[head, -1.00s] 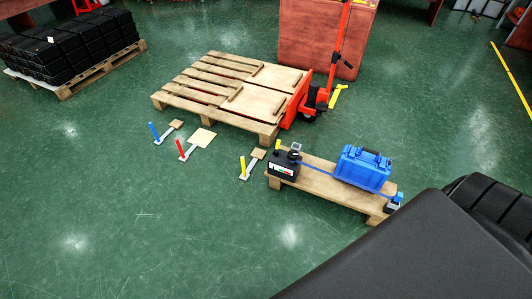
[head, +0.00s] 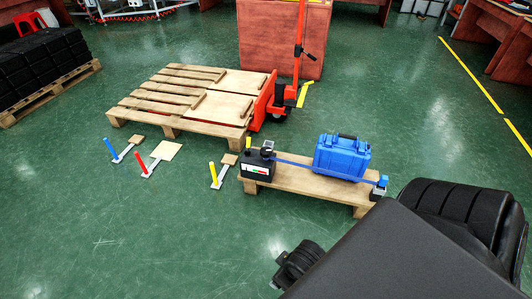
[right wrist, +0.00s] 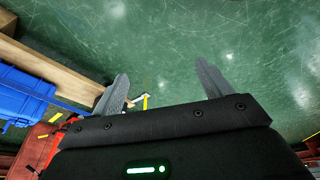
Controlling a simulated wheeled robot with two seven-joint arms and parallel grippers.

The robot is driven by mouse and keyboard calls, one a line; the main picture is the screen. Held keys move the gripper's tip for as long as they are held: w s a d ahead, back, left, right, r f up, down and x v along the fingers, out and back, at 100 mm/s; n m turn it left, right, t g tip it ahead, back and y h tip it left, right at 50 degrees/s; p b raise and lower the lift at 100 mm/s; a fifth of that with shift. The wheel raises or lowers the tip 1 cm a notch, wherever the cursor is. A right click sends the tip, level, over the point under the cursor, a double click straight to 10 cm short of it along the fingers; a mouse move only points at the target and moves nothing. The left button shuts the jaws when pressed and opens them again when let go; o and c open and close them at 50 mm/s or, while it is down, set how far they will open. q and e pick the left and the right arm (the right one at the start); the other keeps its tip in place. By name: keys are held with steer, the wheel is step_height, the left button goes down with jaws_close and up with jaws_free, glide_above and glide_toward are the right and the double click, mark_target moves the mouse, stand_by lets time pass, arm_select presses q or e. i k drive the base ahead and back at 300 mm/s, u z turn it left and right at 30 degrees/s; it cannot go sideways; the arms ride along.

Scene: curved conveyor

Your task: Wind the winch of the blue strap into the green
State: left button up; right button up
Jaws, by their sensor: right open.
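The winch (head: 257,167) is a black box with a coloured gauge strip and a yellow-topped handle (head: 248,144), at the left end of a low wooden bench (head: 300,186). The gauge reading is too small to tell. The blue strap (head: 290,161) runs from the winch across the blue case (head: 342,155) to a blue-topped fitting (head: 380,187) at the bench's right end. My right gripper is open and empty in the right wrist view (right wrist: 163,78), over the floor beside the bench (right wrist: 45,65) and case (right wrist: 22,100). My left gripper is not in view.
A pallet (head: 185,100) with an orange pallet jack (head: 268,100) stands behind. Floor levers with blue (head: 110,149), red (head: 140,162) and yellow (head: 213,174) handles stand left of the bench. The green floor in front is clear.

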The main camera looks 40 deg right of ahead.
mark_target(265, 152)
steer(key=u, duration=0.05)
steer(key=k, duration=0.55)
steer(key=z, duration=1)
steer(key=i, duration=1.35)
steer(key=u, duration=0.3)
